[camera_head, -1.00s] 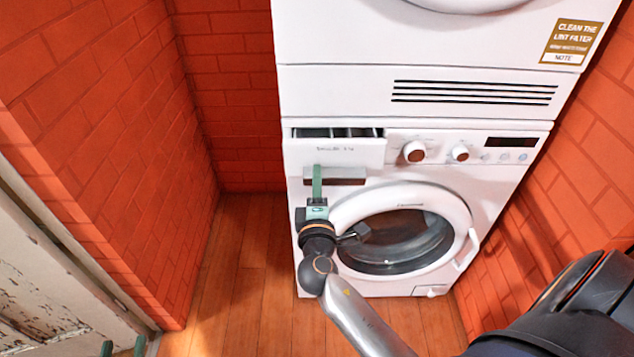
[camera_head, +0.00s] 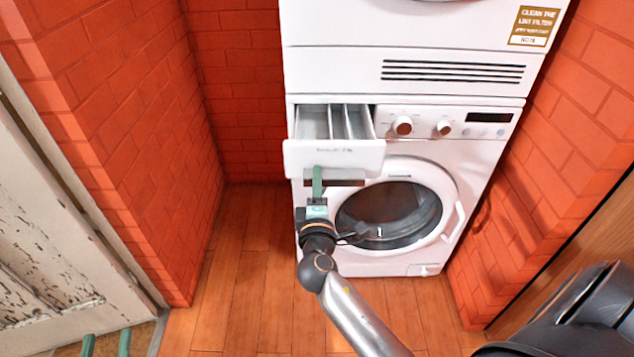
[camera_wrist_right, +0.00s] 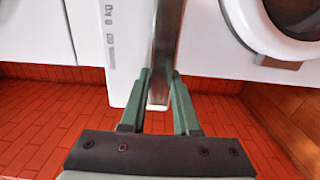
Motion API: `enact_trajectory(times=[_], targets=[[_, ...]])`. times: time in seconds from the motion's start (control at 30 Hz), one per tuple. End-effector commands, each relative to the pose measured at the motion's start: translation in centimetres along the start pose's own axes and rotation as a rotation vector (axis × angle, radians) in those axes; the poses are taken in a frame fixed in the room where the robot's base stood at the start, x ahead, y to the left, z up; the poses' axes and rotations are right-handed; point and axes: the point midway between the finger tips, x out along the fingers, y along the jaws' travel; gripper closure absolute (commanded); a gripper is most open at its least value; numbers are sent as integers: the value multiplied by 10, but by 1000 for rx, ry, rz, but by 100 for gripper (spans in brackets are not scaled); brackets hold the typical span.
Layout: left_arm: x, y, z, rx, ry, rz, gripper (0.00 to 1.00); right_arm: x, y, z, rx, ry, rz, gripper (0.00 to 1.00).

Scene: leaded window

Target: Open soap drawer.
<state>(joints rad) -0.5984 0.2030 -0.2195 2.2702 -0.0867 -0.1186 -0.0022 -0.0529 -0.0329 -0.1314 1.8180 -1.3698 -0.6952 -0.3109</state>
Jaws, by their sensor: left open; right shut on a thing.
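The soap drawer (camera_head: 334,158) is at the upper left of the white washing machine (camera_head: 460,150). It stands well out, its inner compartments showing from above. My right gripper (camera_head: 317,172) comes up from below and is shut on the lower part of the drawer front. In the right wrist view, the green fingers (camera_wrist_right: 160,82) lie on either side of a thin, greyish part of the drawer (camera_wrist_right: 122,60); their exact contact is partly hidden. My left gripper (camera_head: 106,345) is open and empty at the bottom left, its two green fingers apart and far from the drawer.
The round door (camera_head: 395,212) is below and right of the drawer, with two knobs (camera_head: 403,126) above it. Another white appliance (camera_head: 340,70) sits on top. Red brick walls (camera_head: 140,140) stand either side. Wooden floor (camera_head: 245,260) is clear in front.

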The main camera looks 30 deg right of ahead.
Motion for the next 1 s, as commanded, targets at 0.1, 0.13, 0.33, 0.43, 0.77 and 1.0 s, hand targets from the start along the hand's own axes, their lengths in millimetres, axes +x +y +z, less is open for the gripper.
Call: enact_trajectory(times=[0.1,0.13,0.33,0.43,0.77,1.0], targets=[[0,0,-3,3,12,-1,50,-1,-7,1,0,-2,-15,100],[1,-1,-4,3,14,-1,50,-1,-7,1,0,-2,-15,100],[1,-1,-6,5,20,-1,50,-1,-7,1,-1,-2,-16,100],[2,-1,-6,5,21,-1,50,-1,-7,1,-1,-2,-16,100],[1,-1,-5,4,17,-1,50,-1,-6,1,-1,-2,-12,48],[1,-1,-5,3,14,0,50,0,-3,0,-1,-1,-6,45]])
